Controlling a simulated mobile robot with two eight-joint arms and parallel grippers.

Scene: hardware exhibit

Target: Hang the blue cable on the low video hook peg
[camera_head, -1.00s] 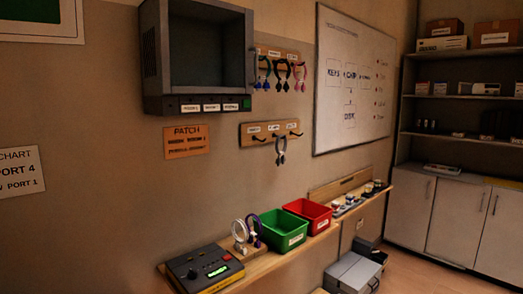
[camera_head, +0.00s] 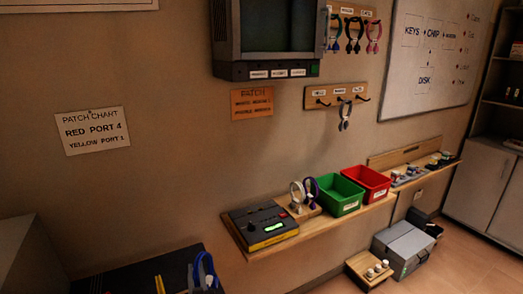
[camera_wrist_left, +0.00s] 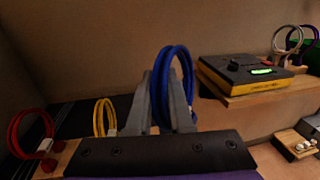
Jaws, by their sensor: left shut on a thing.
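The blue cable (camera_head: 205,268) is a coiled loop at the bottom edge of the head view. In the left wrist view my left gripper (camera_wrist_left: 166,100) is shut on the blue cable (camera_wrist_left: 182,75), whose loop stands up between and above the grey fingers. The lower wooden hook rail (camera_head: 337,94) is on the wall, with small labels and dark pegs; the label words are too small to read. A grey cable (camera_head: 345,118) hangs from it. The loop is well below and left of this rail. My right gripper is not in view.
A shelf holds a yellow-black device (camera_head: 262,226), a green bin (camera_head: 340,195) and a red bin (camera_head: 366,183). An upper rail (camera_head: 350,12) carries several cables. A yellow cable (camera_wrist_left: 103,118) and a red cable (camera_wrist_left: 28,135) stand left of the gripper.

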